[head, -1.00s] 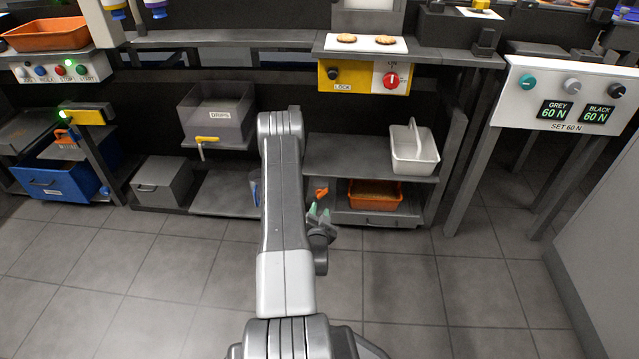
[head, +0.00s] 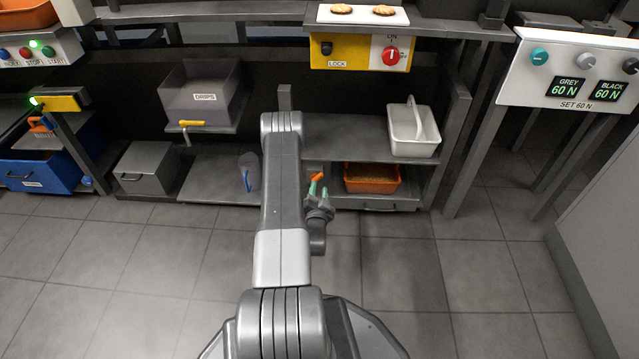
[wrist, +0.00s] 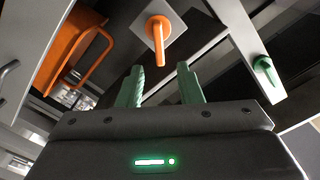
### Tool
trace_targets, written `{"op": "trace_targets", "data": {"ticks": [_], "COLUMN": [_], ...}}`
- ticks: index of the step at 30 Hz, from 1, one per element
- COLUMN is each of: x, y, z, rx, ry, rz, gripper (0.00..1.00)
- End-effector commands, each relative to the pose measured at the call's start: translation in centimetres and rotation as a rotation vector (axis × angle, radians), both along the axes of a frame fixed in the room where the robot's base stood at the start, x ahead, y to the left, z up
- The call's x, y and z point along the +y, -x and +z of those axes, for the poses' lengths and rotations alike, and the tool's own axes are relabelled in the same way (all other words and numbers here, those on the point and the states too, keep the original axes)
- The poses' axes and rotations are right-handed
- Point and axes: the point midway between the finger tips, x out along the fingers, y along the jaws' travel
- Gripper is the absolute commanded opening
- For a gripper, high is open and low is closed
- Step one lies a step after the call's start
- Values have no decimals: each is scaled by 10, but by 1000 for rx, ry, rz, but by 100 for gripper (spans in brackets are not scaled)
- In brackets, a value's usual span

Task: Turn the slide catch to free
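An orange lever (wrist: 157,38) stands out from a square grey plate in the wrist view; it looks like the slide catch, though no label on it can be read. Its handle hangs down from its pivot in the wrist picture. It also shows in the head view as a small orange piece (head: 316,180) on the lower shelf unit. My gripper (wrist: 160,80) has its two green fingers apart with nothing between them. The lever's lower end shows just beyond the gap, and I see no contact. In the head view my gripper (head: 324,192) is small beside the orange piece.
An orange bin (head: 372,186) sits right of the gripper, and a white caddy (head: 414,143) stands on the shelf above. A green lever (wrist: 265,68) is at the right in the wrist view. A yellow LOCK panel (head: 346,62) is higher up. The floor in front is clear.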

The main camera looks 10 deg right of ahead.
Motion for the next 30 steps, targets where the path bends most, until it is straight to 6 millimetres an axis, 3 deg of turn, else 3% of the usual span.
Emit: {"op": "trace_targets", "data": {"ticks": [3, 9, 21, 26, 30], "x": [-7, -14, -15, -15, -15], "y": [-23, -46, -52, -52, -52], "z": [-2, -1, 0, 0, 0], "rx": [-4, -1, 1, 1, 1], "ry": [1, 0, 0, 0, 1], "rz": [-1, -1, -1, -1, -1], "gripper": [33, 33, 33, 1, 0]}}
